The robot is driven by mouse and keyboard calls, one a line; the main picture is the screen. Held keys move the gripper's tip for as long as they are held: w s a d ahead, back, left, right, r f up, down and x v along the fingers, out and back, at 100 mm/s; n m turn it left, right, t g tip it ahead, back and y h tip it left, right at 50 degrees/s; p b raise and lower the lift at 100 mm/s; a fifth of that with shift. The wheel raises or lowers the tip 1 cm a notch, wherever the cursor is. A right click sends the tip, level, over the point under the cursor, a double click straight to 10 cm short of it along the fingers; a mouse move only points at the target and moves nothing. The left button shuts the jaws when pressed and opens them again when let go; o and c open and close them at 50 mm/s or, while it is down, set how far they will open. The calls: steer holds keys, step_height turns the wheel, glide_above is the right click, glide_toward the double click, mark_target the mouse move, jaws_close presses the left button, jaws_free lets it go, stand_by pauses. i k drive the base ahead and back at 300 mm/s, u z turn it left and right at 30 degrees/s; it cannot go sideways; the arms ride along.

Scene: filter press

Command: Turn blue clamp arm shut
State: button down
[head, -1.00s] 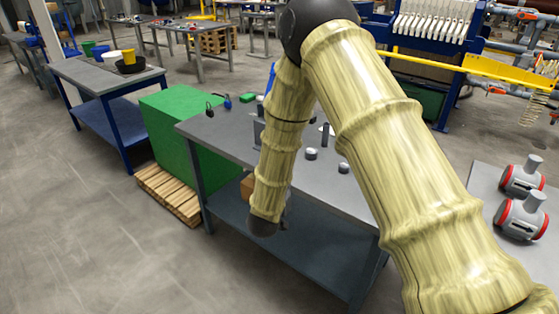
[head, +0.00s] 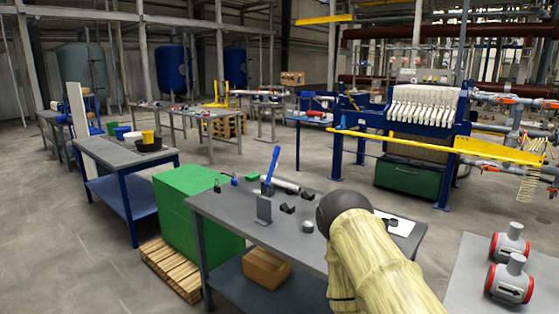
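The blue clamp arm (head: 272,166) stands nearly upright, leaning a little right, at the back of the grey workbench (head: 240,220). Its lower end meets a small dark clamp base (head: 267,189) on the bench top. A pale cylinder (head: 286,186) lies just right of the base; I cannot tell whether the two touch. My gripper is out of view. Only the straw-coloured sleeve of my arm and its dark joint show at the lower right, over the bench's right part, well apart from the clamp arm.
A grey upright plate (head: 264,208), black V-shaped blocks (head: 287,208) and a grey round piece (head: 308,227) stand in front of the clamp. A green crate (head: 195,205) is left of the bench. A side table with red-rimmed grey fittings (head: 508,243) is at right.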

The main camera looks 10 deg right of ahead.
mark_target(275, 155)
steer(key=z, duration=0.75)
steer(key=i, duration=0.55)
steer(key=u, duration=0.7)
